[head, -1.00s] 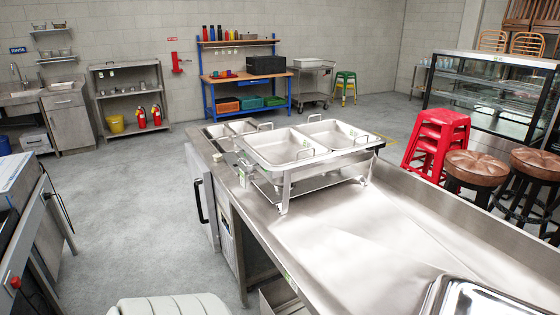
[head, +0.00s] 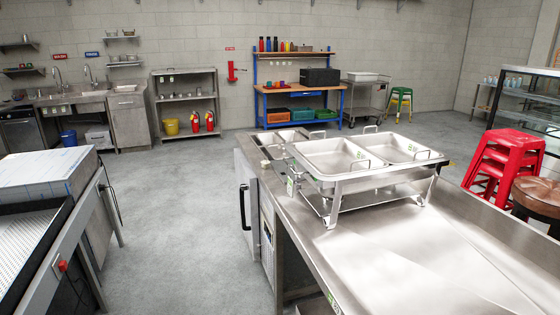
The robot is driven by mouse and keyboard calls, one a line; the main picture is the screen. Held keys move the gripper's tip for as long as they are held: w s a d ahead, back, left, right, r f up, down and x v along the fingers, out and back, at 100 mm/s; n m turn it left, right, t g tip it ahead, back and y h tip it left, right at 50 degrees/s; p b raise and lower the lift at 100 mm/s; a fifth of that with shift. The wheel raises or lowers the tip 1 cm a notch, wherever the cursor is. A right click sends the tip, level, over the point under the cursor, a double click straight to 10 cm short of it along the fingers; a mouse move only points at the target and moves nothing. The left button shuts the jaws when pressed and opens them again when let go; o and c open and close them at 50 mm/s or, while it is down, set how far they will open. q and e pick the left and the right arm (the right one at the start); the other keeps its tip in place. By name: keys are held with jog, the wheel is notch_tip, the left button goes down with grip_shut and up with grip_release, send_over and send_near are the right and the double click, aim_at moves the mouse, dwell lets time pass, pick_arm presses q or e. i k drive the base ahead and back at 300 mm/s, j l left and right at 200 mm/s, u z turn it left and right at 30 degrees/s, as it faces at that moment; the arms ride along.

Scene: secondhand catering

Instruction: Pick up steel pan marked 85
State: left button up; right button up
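A chafing dish frame (head: 335,207) stands on the steel counter, right of centre. Two rectangular steel pans sit side by side in it, a left pan (head: 335,157) and a right pan (head: 402,149). Small green-and-white tags show on the frame and near the pans, but their numbers are too small to read, so I cannot tell which pan is marked 85. More steel pans (head: 283,140) are sunk in the counter behind the frame. Neither of my grippers is in view.
The steel counter (head: 420,255) has a bare top in front of the frame. Red stools (head: 503,160) stand to its right. Another worktop with a box (head: 45,175) is at the left. Open grey floor (head: 180,220) lies between them. A blue workbench (head: 300,90) stands at the back.

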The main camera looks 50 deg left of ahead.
aim_at(331, 156)
jog(key=i+u, duration=0.1)
jog(key=u, duration=0.4)
jog(key=i+j+u, duration=0.1)
jog(key=u, duration=0.35)
jog(key=i+u, duration=0.1)
jog(key=u, duration=0.4)
jog(key=i+j+z, duration=0.3)
jog(key=j, duration=0.35)
jog(key=i+j+z, duration=0.1)
jog(key=j, duration=0.25)
jog(key=i+j+z, duration=0.15)
jog(key=j, duration=0.25)
jog(key=i+j+z, duration=0.15)
jog(key=j, duration=0.2)
jog(key=i+j+z, duration=0.15)
jog(key=j, duration=0.25)
